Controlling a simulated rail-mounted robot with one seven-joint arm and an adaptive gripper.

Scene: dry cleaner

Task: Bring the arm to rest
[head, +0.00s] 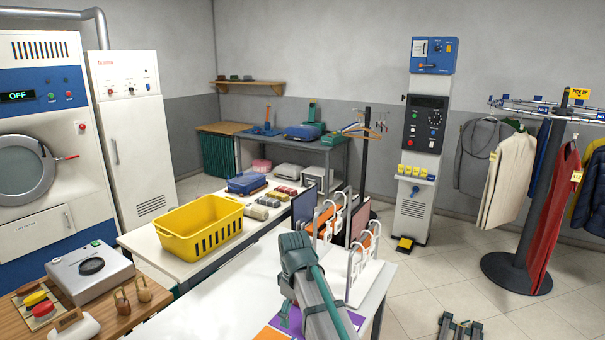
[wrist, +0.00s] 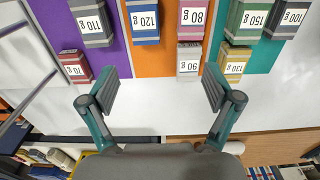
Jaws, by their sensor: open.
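My gripper (wrist: 162,92) is open and empty in the wrist view. Its two fingers are wide apart above a white table (wrist: 150,100), with only bare tabletop showing between them. In the head view my arm (head: 315,285) reaches over the white table (head: 232,298); I cannot make out the fingertips there for certain. Weight-labelled blocks lie in the upper part of the wrist view, such as a blue 120 g block (wrist: 144,20), a red 70 g block (wrist: 75,66) and a yellow 130 g block (wrist: 236,62). None is between the fingers.
Purple (wrist: 115,45), orange (wrist: 217,45) and teal (wrist: 262,55) areas lie under the blocks. A yellow basket (head: 200,228) stands left of my arm.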

